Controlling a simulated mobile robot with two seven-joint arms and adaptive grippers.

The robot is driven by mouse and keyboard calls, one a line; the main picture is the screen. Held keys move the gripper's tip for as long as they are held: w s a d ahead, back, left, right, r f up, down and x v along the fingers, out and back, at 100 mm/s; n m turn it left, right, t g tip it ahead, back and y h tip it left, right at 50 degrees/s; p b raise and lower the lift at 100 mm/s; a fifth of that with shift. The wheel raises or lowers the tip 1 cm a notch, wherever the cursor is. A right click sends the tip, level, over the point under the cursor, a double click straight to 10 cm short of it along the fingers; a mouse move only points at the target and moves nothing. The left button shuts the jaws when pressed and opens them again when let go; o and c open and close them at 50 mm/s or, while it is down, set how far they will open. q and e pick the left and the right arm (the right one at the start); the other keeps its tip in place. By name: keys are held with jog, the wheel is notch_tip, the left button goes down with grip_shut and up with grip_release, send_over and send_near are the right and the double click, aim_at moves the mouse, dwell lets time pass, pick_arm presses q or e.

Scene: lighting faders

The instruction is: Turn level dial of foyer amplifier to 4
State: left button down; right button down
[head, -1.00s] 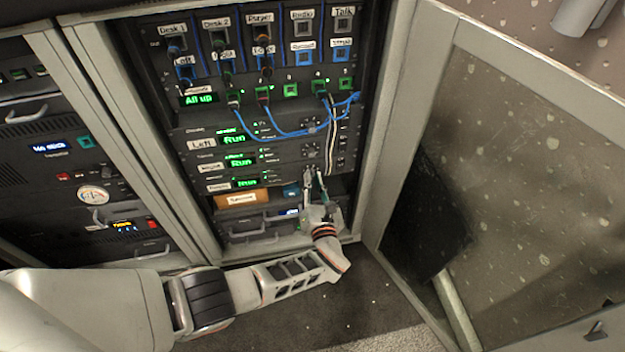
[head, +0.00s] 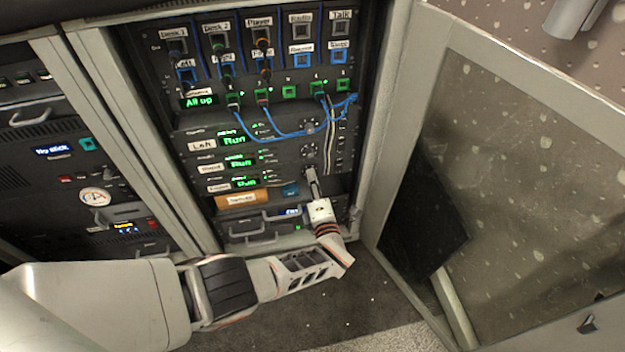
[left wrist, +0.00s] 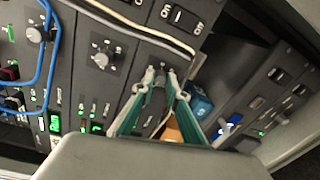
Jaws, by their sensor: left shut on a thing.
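The lowest of three stacked amplifiers, whose white label (head: 217,187) looks like "Foyer", has a green "Run" display (head: 247,183) in the head view. My left gripper (head: 311,172) is at the right part of its front. In the left wrist view its teal-edged fingers (left wrist: 161,78) reach the panel and are shut on the level dial, which they mostly hide. The dial's pointer and scale cannot be read. The dials of the amplifiers above show uncovered: the middle one (left wrist: 101,58) and the upper one (left wrist: 36,34). My right gripper is not in view.
Blue cables (head: 275,134) and white cables (head: 329,130) hang in front of the upper panels, the white ones close to the dials. The open glass door (head: 520,150) stands to the right.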

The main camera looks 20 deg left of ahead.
pick_arm(q)
jog(key=m, duration=0.5)
jog(key=shift+f+y, duration=0.1)
jog(key=shift+y, duration=0.2)
jog(key=shift+m, duration=0.3)
jog(key=c, duration=2)
grip_release()
jog(key=shift+s, duration=0.1)
